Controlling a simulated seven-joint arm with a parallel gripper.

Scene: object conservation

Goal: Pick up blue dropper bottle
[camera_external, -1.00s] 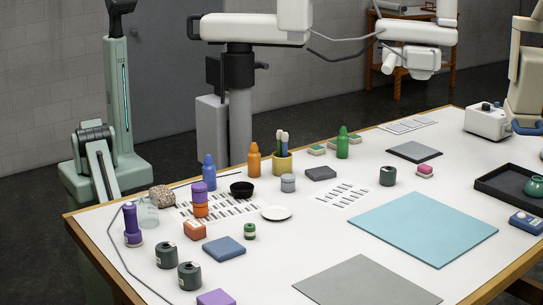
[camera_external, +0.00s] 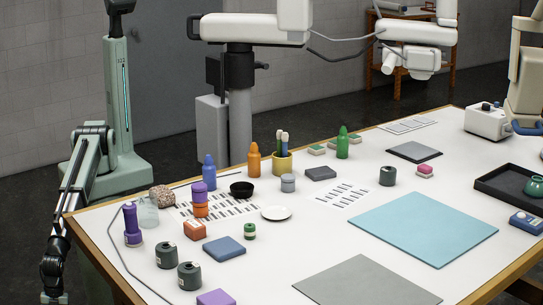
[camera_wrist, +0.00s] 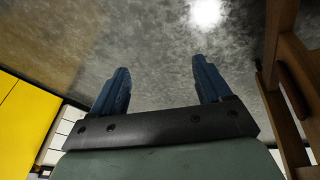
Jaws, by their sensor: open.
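The blue dropper bottle (camera_external: 209,175) stands upright on the white table near its back left edge, behind a stack of purple and orange pieces (camera_external: 200,198). My gripper (camera_external: 56,290) hangs low beyond the table's left edge, below the tabletop and well apart from the bottle. In the wrist view its two blue fingers (camera_wrist: 158,82) are spread with nothing between them. They point at grey floor. The bottle is not in the wrist view.
An orange bottle (camera_external: 254,161), a yellow cup with brushes (camera_external: 282,163) and a black bowl (camera_external: 242,189) are right of the blue bottle. A clear jar (camera_external: 148,213) and purple bottle (camera_external: 132,224) stand near the left edge. The table's wooden edge (camera_external: 88,250) is beside my arm.

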